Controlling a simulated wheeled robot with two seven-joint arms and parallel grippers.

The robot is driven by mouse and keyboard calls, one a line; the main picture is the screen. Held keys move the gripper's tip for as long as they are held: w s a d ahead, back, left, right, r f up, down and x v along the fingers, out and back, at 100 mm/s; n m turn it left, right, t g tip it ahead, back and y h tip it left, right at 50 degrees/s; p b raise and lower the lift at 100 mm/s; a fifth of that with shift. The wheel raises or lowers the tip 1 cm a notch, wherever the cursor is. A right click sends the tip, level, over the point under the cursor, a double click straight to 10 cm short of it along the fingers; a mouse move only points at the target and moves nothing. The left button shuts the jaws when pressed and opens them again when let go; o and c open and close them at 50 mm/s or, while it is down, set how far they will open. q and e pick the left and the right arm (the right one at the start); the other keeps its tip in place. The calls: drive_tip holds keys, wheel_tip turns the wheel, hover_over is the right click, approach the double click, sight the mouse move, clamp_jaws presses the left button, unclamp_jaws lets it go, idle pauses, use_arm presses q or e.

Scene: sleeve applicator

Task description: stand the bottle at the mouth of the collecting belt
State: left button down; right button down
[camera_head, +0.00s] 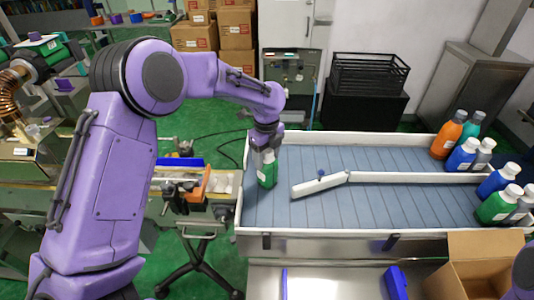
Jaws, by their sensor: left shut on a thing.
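A green bottle with a white label and white cap (267,174) is upright in my left gripper (266,148), which is shut on it from above. The gripper partly hides the bottle's top. The bottle is at the left end of the grey-blue slatted collecting belt (390,208), just inside its white left rim. I cannot tell whether its base touches the belt. My right gripper is not in view.
A white divider with an angled arm (320,184) splits the belt to the bottle's right. Several bottles, including an orange one (448,135), stand at the belt's far right end. An open cardboard box (480,262) is in front. The belt's middle is clear.

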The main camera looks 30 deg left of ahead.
use_arm(q)
drive_tip(key=shift+s, duration=0.3)
drive_tip(key=shift+s+r, duration=0.25)
drive_tip(key=shift+s, duration=0.1)
drive_tip(key=shift+w+f, duration=0.15)
drive_tip(key=shift+f, duration=0.05)
drive_tip(key=shift+c, duration=1.5)
unclamp_jaws()
drive_tip(key=shift+w+f, duration=0.15)
drive_tip(key=shift+w, duration=0.05)
drive_tip(key=shift+s, duration=0.15)
drive_tip(key=shift+r, duration=0.65)
wheel_tip(320, 180, up, 11)
drive_tip(key=shift+r+b, duration=0.1)
drive_tip(key=shift+b, duration=0.85)
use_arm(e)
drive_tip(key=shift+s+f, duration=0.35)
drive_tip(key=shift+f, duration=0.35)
